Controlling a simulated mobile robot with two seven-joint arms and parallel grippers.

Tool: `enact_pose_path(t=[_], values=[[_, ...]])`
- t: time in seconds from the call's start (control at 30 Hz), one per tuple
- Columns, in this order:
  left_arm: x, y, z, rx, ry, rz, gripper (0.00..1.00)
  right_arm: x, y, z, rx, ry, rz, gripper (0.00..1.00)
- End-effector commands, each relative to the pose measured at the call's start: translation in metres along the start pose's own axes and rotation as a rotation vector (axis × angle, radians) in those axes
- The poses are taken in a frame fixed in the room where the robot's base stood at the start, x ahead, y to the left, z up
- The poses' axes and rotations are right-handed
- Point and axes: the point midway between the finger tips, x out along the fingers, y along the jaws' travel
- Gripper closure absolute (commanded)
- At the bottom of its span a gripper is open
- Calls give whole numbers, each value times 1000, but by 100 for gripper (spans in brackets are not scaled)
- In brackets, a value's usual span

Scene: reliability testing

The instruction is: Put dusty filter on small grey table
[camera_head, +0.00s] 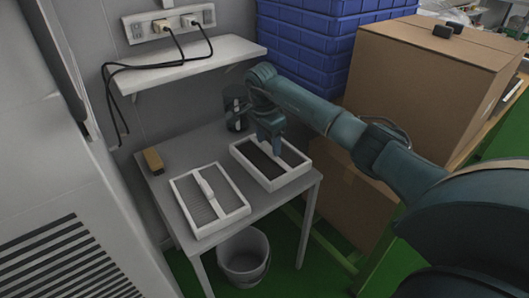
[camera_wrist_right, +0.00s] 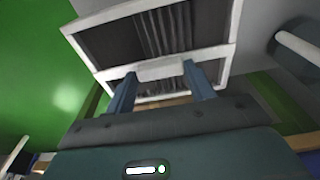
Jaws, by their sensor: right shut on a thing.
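The dusty filter, a white frame with dark pleats (camera_head: 296,173), is at the back right of the small grey table (camera_head: 262,203). My right gripper (camera_head: 270,148) reaches down to its middle and is shut on its central bar. In the right wrist view the dusty filter (camera_wrist_right: 185,32) fills the upper middle, with the right gripper's fingers (camera_wrist_right: 160,76) at the bar. I cannot tell whether the filter touches the tabletop or hangs just above it. My left gripper is not in view.
A cleaner white filter (camera_head: 208,200) lies at the table's front left. A yellowish block (camera_head: 153,160) and a dark container (camera_head: 236,110) stand at the back. A shelf with cables (camera_head: 190,62) hangs above. A bin (camera_head: 243,258) stands below; cardboard boxes (camera_head: 425,75) are at right.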

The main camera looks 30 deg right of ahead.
Motion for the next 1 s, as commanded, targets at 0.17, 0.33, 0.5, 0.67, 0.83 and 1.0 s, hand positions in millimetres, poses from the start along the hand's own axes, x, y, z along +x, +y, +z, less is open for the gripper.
enact_pose_path(t=[0.17,0.33,0.5,0.67,0.83,1.0], values=[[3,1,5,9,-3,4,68,24,1,3,1,-2,3,86],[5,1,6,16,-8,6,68,36,0,4,-1,0,0,86],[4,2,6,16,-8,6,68,35,0,4,-1,0,0,86],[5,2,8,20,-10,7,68,38,0,4,-1,0,0,43],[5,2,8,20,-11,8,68,38,0,4,-1,0,1,29],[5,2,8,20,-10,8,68,38,0,4,-1,0,1,24]])
